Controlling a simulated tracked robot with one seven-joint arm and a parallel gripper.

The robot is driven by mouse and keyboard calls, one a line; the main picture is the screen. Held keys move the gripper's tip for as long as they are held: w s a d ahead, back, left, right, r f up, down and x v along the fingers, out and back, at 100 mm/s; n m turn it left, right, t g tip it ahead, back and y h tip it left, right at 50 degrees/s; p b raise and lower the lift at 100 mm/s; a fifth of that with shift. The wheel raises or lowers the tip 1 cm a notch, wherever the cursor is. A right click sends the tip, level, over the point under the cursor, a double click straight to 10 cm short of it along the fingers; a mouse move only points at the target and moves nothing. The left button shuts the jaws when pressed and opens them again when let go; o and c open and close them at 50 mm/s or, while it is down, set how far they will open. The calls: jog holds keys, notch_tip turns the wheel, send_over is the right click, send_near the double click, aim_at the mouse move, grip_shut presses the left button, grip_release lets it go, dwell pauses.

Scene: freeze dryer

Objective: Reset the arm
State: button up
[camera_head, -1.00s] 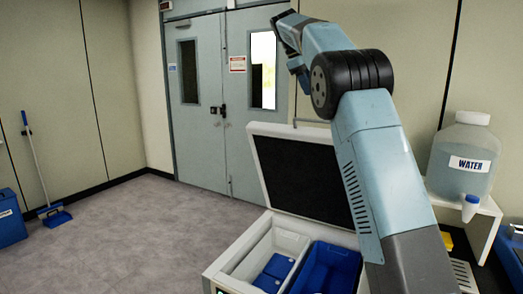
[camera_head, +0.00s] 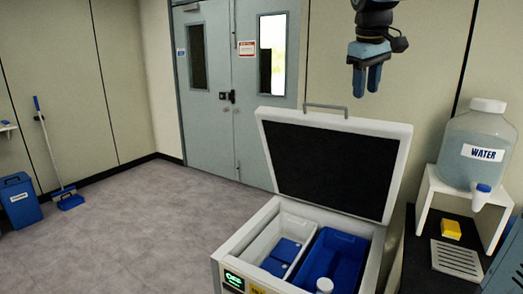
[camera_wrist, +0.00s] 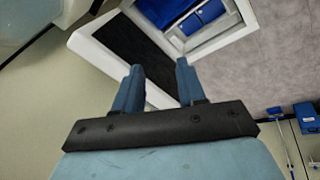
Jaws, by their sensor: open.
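My gripper (camera_head: 365,78) hangs pointing down at the top right of the head view, above and behind the raised lid of the freeze dryer. In the wrist view my gripper (camera_wrist: 157,88) has its two blue fingers apart with nothing between them. The freeze dryer (camera_head: 250,232) stands below with its dark-lined lid (camera_head: 330,165) open. Inside it are a white bin (camera_head: 262,238) with blue items and a blue bin (camera_head: 345,250). The rest of my arm is mostly out of the head view.
A water jug (camera_head: 480,135) with a tap sits on a white stand (camera_head: 437,190) at the right. Grey doors (camera_head: 222,140) are behind. Open floor (camera_head: 140,235) lies to the left.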

jog(key=s+a+f+m+t, duration=0.1)
jog(key=s+f+m, duration=0.1)
jog(key=s+f, duration=0.7)
jog(key=s+a+f+m+t+y, duration=0.1)
jog(key=s+f+m, duration=0.2)
jog(key=s+f, duration=0.6)
jog(key=s, duration=0.5)
jog(key=shift+s+f+y, duration=0.15)
jog(key=shift+f+y, duration=0.15)
